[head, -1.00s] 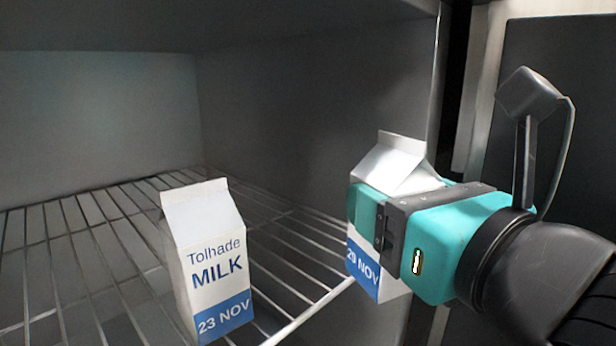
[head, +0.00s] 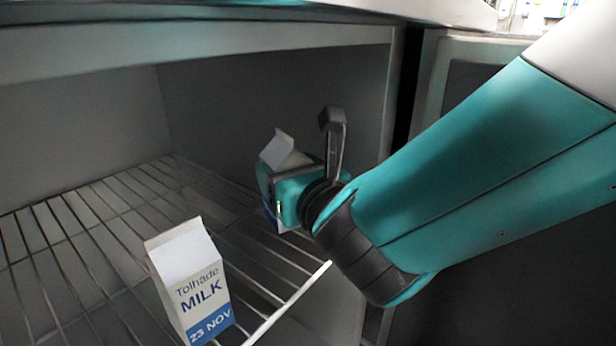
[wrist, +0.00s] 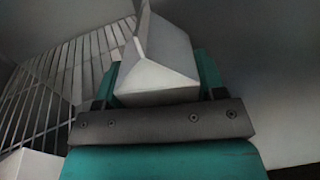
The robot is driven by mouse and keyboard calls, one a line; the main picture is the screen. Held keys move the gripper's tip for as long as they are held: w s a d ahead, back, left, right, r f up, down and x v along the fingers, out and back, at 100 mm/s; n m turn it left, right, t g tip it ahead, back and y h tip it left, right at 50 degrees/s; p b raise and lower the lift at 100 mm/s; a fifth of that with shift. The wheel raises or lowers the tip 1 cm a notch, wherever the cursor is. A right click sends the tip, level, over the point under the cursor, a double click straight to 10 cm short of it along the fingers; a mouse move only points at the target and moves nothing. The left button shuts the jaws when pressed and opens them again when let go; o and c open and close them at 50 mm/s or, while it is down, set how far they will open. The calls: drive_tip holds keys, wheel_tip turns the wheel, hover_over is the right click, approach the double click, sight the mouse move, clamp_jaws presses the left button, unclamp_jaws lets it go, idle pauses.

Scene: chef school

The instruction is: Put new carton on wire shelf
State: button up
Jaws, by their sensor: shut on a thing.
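The new carton (head: 283,150) is white with a gabled top and is tilted in the head view; its "29 NOV" label read in the earlier frame is now mostly hidden. My gripper (head: 268,188) is shut on it, inside the cabinet above the right part of the wire shelf (head: 105,215). The carton's top also shows between my fingers in the wrist view (wrist: 157,65). Its base is hidden, so I cannot tell whether it touches the wires. Another milk carton (head: 192,285), marked "23 NOV", stands upright at the shelf's front.
The cabinet's right wall (head: 345,90) is close to my gripper. The shelf's front bar (head: 290,305) runs below my arm. The shelf's left and back areas are bare. The 23 NOV carton stands at the front, left of my gripper.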

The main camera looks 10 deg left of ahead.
drive_tip(key=shift+w+a+r, duration=0.1)
drive_tip(key=shift+w+a, duration=0.2)
drive_tip(key=shift+w, duration=0.1)
wheel_tip(320, 180, down, 4)
drive_tip(key=b, duration=0.3)
drive_tip(key=shift+s+r, duration=0.1)
drive_tip(key=shift+r, duration=0.15)
drive_tip(key=shift+f, duration=0.25)
drive_tip(key=o, duration=1.3)
drive_tip(key=shift+r, duration=0.15)
